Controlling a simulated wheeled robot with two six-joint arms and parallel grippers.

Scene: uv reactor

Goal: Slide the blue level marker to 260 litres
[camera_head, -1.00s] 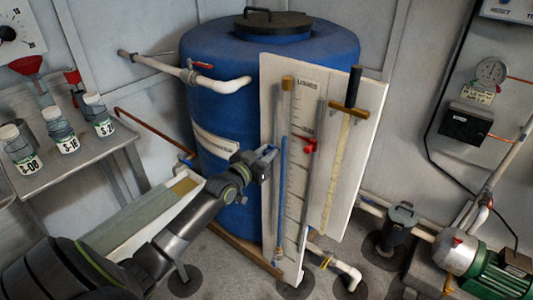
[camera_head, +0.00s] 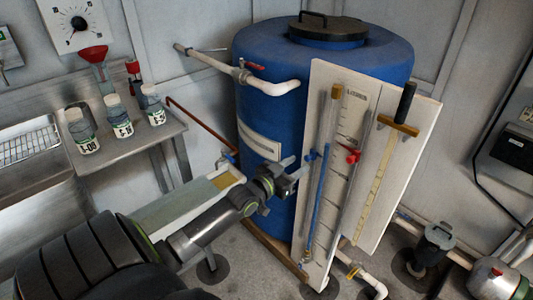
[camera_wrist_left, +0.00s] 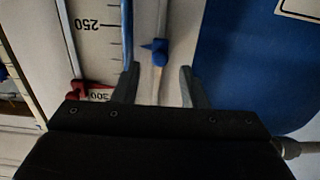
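The blue level marker (camera_head: 311,155) sits on a thin rod at the left side of the white level board (camera_head: 401,165). It also shows in the left wrist view (camera_wrist_left: 156,47), where the picture is upside down, between the 250 and 300 numerals. My left gripper (camera_head: 299,168) is open and empty, just left of the marker and slightly lower. In the left wrist view, the open fingers (camera_wrist_left: 158,76) point at the marker, which lies beyond their tips and in line with the gap. My right gripper is not in view.
A red marker (camera_head: 352,155) sits on the scale near 300, close to a finger in the wrist view (camera_wrist_left: 88,92). The blue tank (camera_head: 265,95) stands behind the board.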

